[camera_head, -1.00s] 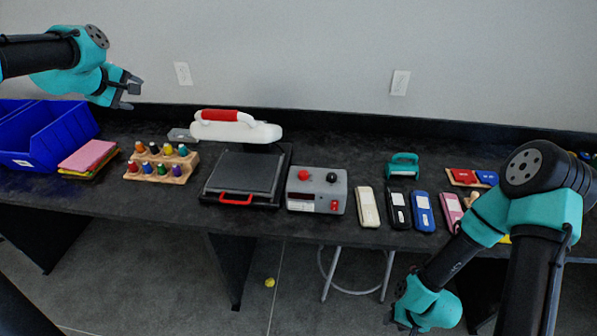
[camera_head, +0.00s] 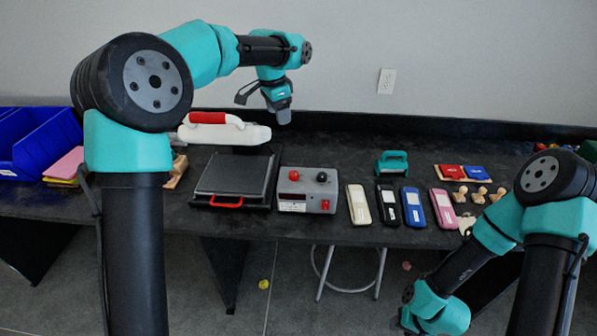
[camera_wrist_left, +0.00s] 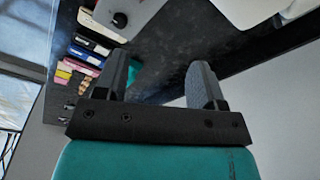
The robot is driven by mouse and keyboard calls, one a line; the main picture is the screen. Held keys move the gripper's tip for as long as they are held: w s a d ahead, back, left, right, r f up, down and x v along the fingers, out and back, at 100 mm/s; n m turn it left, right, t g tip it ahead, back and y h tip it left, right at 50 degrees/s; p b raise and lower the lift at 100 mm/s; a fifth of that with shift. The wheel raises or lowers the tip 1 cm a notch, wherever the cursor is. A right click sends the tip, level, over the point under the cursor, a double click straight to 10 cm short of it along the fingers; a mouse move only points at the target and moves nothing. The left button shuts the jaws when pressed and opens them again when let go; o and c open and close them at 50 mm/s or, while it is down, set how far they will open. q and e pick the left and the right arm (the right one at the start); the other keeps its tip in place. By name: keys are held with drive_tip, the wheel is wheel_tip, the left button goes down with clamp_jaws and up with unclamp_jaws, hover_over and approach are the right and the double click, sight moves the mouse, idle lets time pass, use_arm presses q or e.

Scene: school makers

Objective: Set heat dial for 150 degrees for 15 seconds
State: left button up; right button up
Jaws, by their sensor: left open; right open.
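The grey control box (camera_head: 308,190) stands on the black table beside the heat press (camera_head: 236,178). On its top are a red knob (camera_head: 294,176) and a black knob (camera_head: 322,177); a red switch (camera_head: 325,205) sits at its front right. Their markings are too small to read. My left gripper (camera_head: 262,100) is open and empty, high above the back of the table, behind and above the box. In the left wrist view its two fingers (camera_wrist_left: 160,78) are apart, and the box (camera_wrist_left: 122,14) shows at the top. My right gripper (camera_head: 420,325) is low, in front of the table, open and empty.
Right of the box lie a cream case (camera_head: 359,205), a black case (camera_head: 387,206), a blue case (camera_head: 412,208) and a pink case (camera_head: 441,208). A teal tool (camera_head: 391,163) stands behind them. Blue bins (camera_head: 40,143) are at the far left.

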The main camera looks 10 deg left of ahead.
sight(294, 173)
use_arm(q)
drive_tip(key=d+f+m, duration=0.2)
drive_tip(key=d, duration=0.1)
drive_tip(key=d+f+m+g+y, duration=0.1)
drive_tip(key=f, duration=0.1)
drive_tip(key=shift+s+d, duration=0.15)
drive_tip(key=shift+s, duration=0.15)
drive_tip(key=shift+f, duration=0.1)
wheel_tip(294, 173, down, 17)
drive_tip(key=shift+f, duration=0.2)
idle(0.3)
drive_tip(key=c, duration=0.9)
